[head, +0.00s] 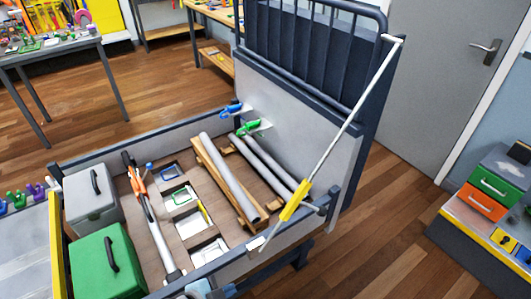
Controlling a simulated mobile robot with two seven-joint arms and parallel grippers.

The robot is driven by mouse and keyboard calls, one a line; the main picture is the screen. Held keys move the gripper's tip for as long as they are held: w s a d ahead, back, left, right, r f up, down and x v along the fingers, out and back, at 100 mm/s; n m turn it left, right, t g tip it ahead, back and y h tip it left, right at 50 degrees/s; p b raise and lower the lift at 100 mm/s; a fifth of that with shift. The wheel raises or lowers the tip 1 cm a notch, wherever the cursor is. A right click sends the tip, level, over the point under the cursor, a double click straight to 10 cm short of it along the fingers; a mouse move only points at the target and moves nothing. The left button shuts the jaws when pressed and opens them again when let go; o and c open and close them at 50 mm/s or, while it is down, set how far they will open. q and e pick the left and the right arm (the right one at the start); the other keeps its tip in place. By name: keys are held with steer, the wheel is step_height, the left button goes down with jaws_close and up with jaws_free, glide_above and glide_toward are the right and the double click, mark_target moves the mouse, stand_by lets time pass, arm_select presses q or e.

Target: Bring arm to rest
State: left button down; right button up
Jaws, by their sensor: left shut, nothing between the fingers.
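A pale strap (352,112) runs taut and slanting from the top right corner of the dark barred end frame down to the near rail of the cart. A yellow buckle (296,201) sits on its lower part. My left gripper (198,289) shows only in small part at the bottom edge, just below the near rail and apart from the strap. It is shut and empty. Most of my left arm is out of view. I do not see my right gripper.
The cart holds grey pipes (228,165), a green case (103,265), a grey case (92,193) and a long orange and grey tool (147,215). Blue (232,109) and green (250,127) clamps sit by the upright panel. A drawer unit (492,190) stands at right.

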arm_select(q)
steer(key=s+a+f+n+t+y+b, duration=0.3)
steer(key=s+a+f+n+y, duration=0.25)
steer(key=a+n, duration=0.55)
step_height(320, 180, up, 14)
steer(key=n+p, duration=0.1)
steer(key=p, duration=1.5)
steer(key=shift+d+f+h+p, duration=0.25)
steer(key=shift+d+h+p, duration=0.1)
steer(key=shift+d+p, duration=0.1)
